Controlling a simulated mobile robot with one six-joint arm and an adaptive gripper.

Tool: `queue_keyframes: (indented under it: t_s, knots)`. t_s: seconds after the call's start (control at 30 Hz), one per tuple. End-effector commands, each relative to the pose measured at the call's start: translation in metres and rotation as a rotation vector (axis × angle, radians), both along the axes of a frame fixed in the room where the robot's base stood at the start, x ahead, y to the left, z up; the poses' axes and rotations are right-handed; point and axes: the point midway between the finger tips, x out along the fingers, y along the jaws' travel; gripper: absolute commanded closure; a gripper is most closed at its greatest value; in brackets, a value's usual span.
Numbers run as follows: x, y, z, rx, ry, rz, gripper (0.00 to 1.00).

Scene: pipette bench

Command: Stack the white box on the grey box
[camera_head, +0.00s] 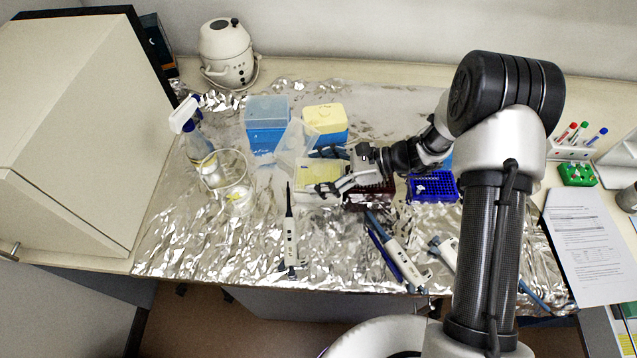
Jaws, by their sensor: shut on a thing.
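A white box (308,187) with a pale yellow top stands at the middle of the foil-covered bench, with a clear lid-like piece (297,142) at its upper left. My gripper (321,171) reaches in from the right with its fingers either side of the white box, shut on it. I cannot tell whether the box touches the bench or is slightly raised. No box is clearly grey; a dark red rack (369,197) lies just right, partly under my gripper, and my arm hides part of the bench behind it.
A blue box (267,125) and a yellow-topped blue box (326,121) stand behind. A beaker (236,184) and spray bottle (196,142) are left. A blue rack (432,187) is right. Pipettes (290,235) lie in front. Bare foil (215,250) is at front left.

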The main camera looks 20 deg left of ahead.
Motion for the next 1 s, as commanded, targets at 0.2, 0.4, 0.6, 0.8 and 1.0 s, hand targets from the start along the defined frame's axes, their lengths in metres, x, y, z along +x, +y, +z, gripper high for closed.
queue_keyframes:
  t_s: [0.2,0.4,0.6,0.8,1.0]
  knots:
    - [0.0,0.0,0.0,0.0,0.0,0.0,0.6]
    - [0.0,0.0,0.0,0.001,-0.001,0.0,0.74]
    - [0.0,0.0,0.002,0.001,-0.001,0.0,0.75]
    - [0.001,0.0,0.018,0.002,-0.003,0.0,0.75]
    - [0.001,0.0,0.055,0.002,-0.005,0.001,0.75]
